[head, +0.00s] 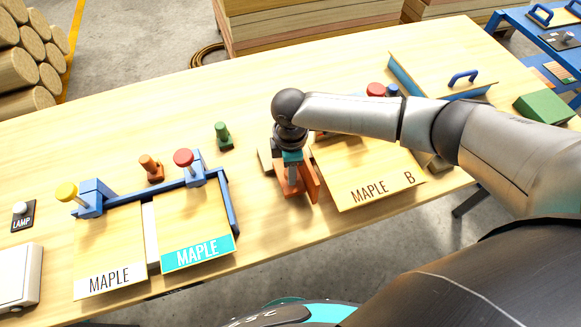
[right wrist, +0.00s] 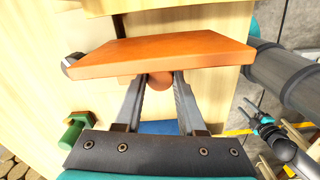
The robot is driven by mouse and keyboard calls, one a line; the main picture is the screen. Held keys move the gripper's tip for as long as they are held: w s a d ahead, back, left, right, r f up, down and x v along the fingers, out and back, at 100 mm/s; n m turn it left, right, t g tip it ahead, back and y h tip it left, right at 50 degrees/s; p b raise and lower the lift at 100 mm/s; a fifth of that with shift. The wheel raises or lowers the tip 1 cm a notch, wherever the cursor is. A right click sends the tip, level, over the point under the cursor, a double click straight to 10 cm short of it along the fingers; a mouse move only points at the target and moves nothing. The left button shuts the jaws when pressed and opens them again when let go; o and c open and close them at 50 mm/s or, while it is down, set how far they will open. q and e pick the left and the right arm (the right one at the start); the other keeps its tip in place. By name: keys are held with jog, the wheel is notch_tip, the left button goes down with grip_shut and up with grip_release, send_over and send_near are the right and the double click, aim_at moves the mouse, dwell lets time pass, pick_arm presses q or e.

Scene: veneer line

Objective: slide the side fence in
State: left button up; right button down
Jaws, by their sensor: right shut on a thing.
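The side fence is an orange plate (head: 309,182) with an orange knob. In the head view it stands on edge close to the left side of the MAPLE B board (head: 372,172); whether they touch is unclear. My right gripper (head: 291,172) is shut on the fence's knob. In the right wrist view both fingers (right wrist: 158,88) close around the knob (right wrist: 158,81), and the plate (right wrist: 160,55) spans across beyond them. The plate hides part of the board there. My left gripper seems to show small at the right of the right wrist view (right wrist: 262,122), its jaws unclear.
Two MAPLE boards (head: 110,250) (head: 195,220) lie in a blue frame (head: 150,190) at left. A blue-handled panel (head: 440,80) is at back right. Table is clear between the boards and the fence.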

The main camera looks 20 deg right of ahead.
jog(key=shift+d, duration=0.1)
dwell(0.5)
jog(key=d+p, duration=0.2)
jog(key=d, duration=0.3)
jog(key=c, duration=0.5)
grip_release()
jog(key=shift+r, duration=0.15)
notch_tip(320, 180, up, 15)
jog(key=p, duration=0.1)
dwell(0.5)
